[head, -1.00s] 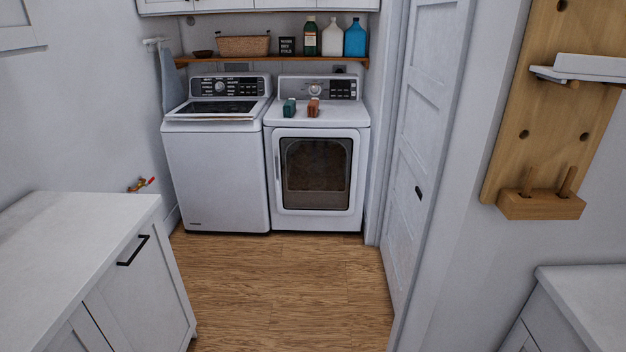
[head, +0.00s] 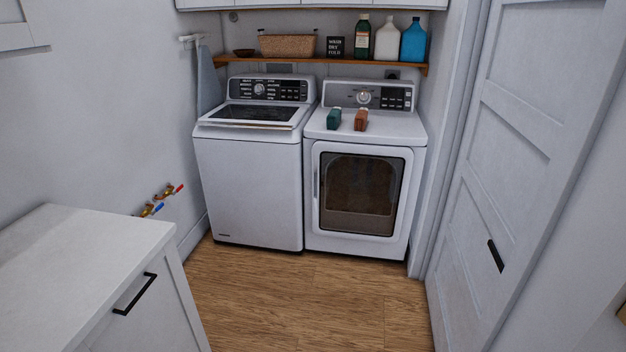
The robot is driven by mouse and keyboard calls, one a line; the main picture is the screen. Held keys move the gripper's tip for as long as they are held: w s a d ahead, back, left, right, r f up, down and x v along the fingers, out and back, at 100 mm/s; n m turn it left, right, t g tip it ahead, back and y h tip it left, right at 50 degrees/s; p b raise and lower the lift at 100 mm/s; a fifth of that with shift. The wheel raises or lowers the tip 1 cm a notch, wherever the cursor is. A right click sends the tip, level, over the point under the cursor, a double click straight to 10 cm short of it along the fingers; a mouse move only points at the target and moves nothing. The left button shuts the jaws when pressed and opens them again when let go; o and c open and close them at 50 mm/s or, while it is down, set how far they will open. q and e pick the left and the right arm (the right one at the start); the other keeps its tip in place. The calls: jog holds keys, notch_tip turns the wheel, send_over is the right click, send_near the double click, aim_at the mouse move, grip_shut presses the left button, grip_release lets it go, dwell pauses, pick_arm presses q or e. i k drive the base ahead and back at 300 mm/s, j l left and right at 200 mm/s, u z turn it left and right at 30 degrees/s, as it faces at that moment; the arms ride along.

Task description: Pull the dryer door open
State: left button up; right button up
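The dryer (head: 362,236) is the white front-loading machine on the right of the pair, at the far wall. Its door (head: 361,228) is shut, with a dark window (head: 361,194) in a white frame. A vertical handle (head: 316,183) runs along the door's left edge. A green box (head: 334,118) and a reddish-brown box (head: 361,119) stand on top of the dryer. Neither of my grippers shows in the head view.
The top-loading washer (head: 249,190) stands left of the dryer. A white counter cabinet (head: 85,260) is at the near left, and a white panelled door (head: 515,160) is at the right. Wood floor (head: 300,300) lies clear between them. A shelf (head: 315,61) with bottles hangs above.

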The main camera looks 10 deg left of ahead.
aim_at(359, 190)
jog(key=i+j, duration=0.15)
jog(key=i, duration=1.4)
jog(key=i+j, duration=0.15)
jog(key=i, duration=1.35)
jog(key=j+u, duration=0.05)
